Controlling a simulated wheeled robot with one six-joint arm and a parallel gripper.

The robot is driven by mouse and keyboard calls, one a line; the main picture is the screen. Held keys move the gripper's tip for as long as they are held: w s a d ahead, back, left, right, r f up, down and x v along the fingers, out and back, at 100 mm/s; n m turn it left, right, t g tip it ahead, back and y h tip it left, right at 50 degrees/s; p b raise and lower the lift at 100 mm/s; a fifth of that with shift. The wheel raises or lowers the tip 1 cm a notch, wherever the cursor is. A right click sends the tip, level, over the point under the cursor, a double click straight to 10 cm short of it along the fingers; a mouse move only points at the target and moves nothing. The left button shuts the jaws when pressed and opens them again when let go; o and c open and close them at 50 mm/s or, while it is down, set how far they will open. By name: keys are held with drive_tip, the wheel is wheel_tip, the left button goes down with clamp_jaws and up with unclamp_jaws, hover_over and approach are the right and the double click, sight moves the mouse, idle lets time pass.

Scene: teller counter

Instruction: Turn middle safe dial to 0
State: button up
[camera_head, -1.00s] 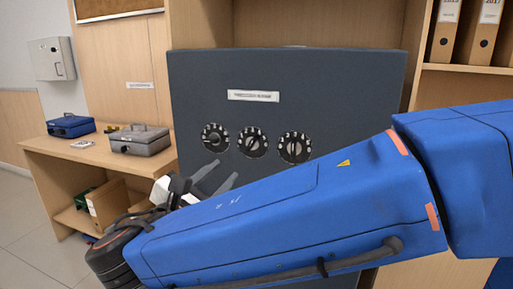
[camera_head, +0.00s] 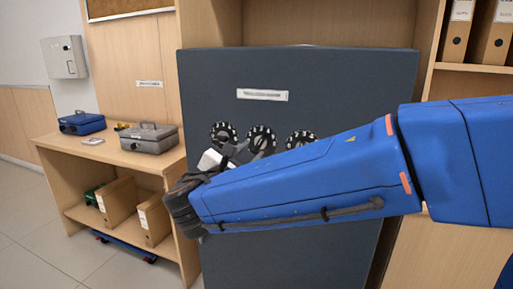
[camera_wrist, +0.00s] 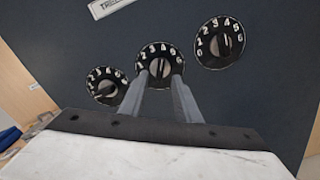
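The middle dial (camera_head: 261,138) is a black disc with white numbers on the dark grey safe (camera_head: 330,75). In the wrist view the middle dial (camera_wrist: 160,65) has a grey knob whose pointer stands roughly upright, near the middle numbers. My gripper (camera_wrist: 160,77) is open, with its two fingertips at the left and right of that knob. I cannot tell whether they touch it. In the head view my gripper (camera_head: 244,151) is partly hidden by my blue arm.
The left dial (camera_wrist: 107,87) and right dial (camera_wrist: 220,42) sit close on either side. A white label (camera_head: 262,95) is above the dials. A wooden desk (camera_head: 110,151) with a grey cash box (camera_head: 149,138) and a blue one (camera_head: 82,124) stands at the left.

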sight(258, 145)
drive_tip(key=shift+x, duration=2.55)
clamp_jaws()
